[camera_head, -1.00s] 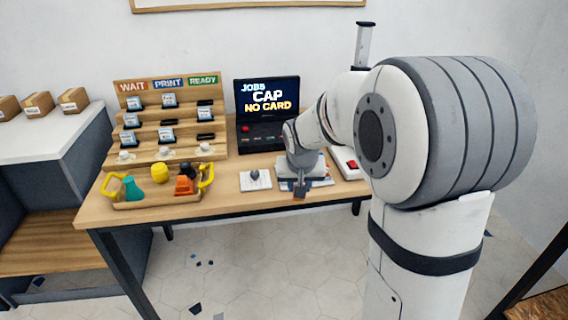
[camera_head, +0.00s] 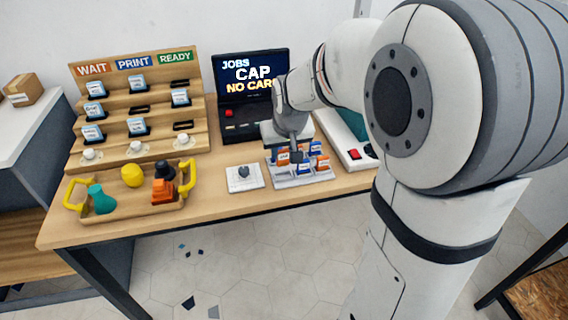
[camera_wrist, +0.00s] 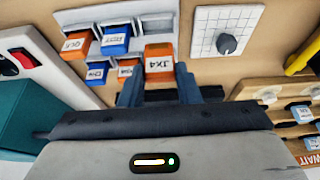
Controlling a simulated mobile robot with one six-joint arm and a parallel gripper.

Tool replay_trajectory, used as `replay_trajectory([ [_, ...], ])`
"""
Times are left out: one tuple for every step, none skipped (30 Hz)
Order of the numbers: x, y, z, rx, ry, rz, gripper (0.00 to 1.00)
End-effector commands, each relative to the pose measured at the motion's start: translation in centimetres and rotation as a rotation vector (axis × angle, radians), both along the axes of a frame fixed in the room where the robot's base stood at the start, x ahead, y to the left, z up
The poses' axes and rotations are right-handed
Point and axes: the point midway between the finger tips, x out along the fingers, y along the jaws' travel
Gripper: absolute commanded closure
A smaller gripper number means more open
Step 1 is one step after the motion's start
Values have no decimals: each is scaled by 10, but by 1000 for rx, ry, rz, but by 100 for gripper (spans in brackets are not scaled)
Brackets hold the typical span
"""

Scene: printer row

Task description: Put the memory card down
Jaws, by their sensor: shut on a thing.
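My gripper (camera_wrist: 157,88) is shut on an orange memory card (camera_wrist: 158,62) labelled JX4. In the wrist view the card stands out between the dark fingertips and looks larger than the cards behind it. In the head view my gripper (camera_head: 296,154) is over the pale card tray (camera_head: 305,180) on the table, right of the small white pad with a knob. Other orange and blue labelled cards sit in the tray, including a blue card (camera_wrist: 115,40) in the wrist view. I cannot tell whether the held card touches the tray.
A screen (camera_head: 252,75) reads JOBS, CAP, NO CARD. A stepped wooden rack (camera_head: 140,110) headed WAIT, PRINT, READY holds several cards at left. A wooden tray (camera_head: 130,210) with coloured items stands in front of it. The knob pad (camera_head: 244,178) is left of the card tray.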

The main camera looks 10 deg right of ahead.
Motion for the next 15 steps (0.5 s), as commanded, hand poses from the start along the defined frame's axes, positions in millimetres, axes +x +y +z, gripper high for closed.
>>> replay_trajectory([
  [-1, 0, -12, 0, 5, -1, 95],
  [-1, 0, -18, 0, 5, -1, 95],
  [-1, 0, -25, 0, 6, -1, 95],
  [-1, 0, -29, 0, 4, -1, 95],
  [-1, 0, -33, 0, 4, -1, 95],
  [-1, -1, -38, 0, 4, -1, 95],
  [0, -1, -40, -1, 3, -1, 95],
  [0, -1, -42, -1, 2, -1, 95],
  [0, -1, -43, 0, 2, -2, 95],
  [0, -1, -43, 0, 2, -2, 95],
  [0, -1, -43, 0, 1, -2, 95],
  [0, -1, -43, 0, 1, -2, 95],
  [0, -1, -42, 0, 1, -2, 95],
  [0, -1, -42, 0, 1, -2, 95],
  [0, -1, -42, 0, 1, -2, 95],
])
